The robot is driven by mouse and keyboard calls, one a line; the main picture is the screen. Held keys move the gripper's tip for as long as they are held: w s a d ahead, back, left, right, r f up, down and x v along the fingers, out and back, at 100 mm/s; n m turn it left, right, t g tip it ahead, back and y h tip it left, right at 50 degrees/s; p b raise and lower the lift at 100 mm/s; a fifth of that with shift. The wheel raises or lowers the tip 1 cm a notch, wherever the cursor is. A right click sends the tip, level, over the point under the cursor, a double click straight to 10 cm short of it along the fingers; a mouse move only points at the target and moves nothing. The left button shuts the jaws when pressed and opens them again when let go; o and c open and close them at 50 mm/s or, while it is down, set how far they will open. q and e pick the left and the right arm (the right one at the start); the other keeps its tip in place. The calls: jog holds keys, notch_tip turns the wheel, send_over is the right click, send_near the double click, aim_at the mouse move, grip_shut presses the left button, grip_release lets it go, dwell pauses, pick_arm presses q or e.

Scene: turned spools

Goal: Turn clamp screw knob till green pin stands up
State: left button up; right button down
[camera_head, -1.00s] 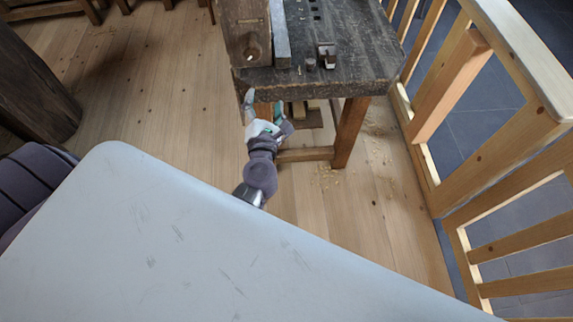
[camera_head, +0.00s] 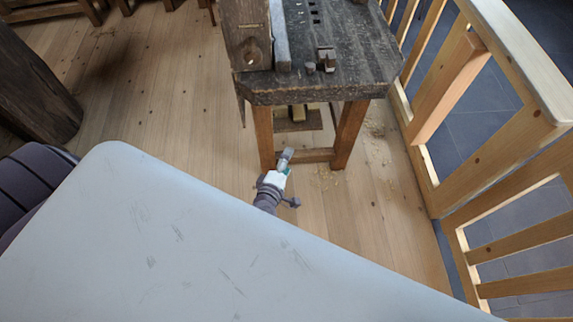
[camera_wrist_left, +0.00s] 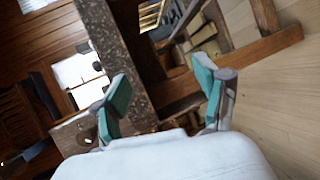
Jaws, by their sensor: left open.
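My left gripper (camera_head: 285,160) is low in front of the workbench, below its top and apart from it. In the left wrist view its two teal-padded fingers (camera_wrist_left: 160,88) are spread with nothing between them. On the bench top in the head view sit a small dark metal piece with a pale top (camera_head: 326,58) and a short dark round piece (camera_head: 310,68). A wooden vise block with a round fitting (camera_head: 250,52) is at the bench's front left. I cannot tell which is the clamp screw knob. I see no green pin. My right gripper is not in view.
The dark workbench (camera_head: 350,82) has wooden legs and a low rail (camera_head: 305,156). A wooden railing (camera_head: 500,158) stands to the right. A pale grey surface (camera_head: 200,250) fills the near foreground. The plank floor (camera_head: 170,100) left of the bench is clear.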

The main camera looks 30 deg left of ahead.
pick_arm(q)
jog(key=shift+s+d+f+m+g, duration=0.15)
jog(key=shift+s+f+m, duration=0.2)
jog(key=shift+f, duration=0.2)
jog(key=shift+s+d+f+m+g, duration=0.1)
jog(key=shift+s+d+f+m, duration=0.1)
jog(key=shift+f+m, duration=0.25)
jog(key=shift+s+d+f+m+g, duration=0.15)
jog(key=shift+s+f+m, duration=0.15)
jog(key=shift+f, duration=0.3)
jog(key=s+d+f+m+g+h, duration=0.1)
jog(key=s+f+m+g+h, duration=0.2)
jog(key=s+f+m+g, duration=1.05)
jog(key=s+a+f+m, duration=0.1)
jog(key=s+f+m, duration=0.1)
jog(key=s+f, duration=0.2)
jog(key=s+a+f+m+y, duration=0.1)
jog(key=s+f, duration=0.3)
jog(key=s, duration=0.7)
jog(key=s+a+f+m, duration=0.2)
jog(key=s+a+f, duration=0.1)
jog(key=s, duration=0.4)
jog(key=shift+s+f+m+t+y, duration=0.35)
jog(key=shift+f+t+y, duration=0.1)
jog(key=shift+f, duration=0.15)
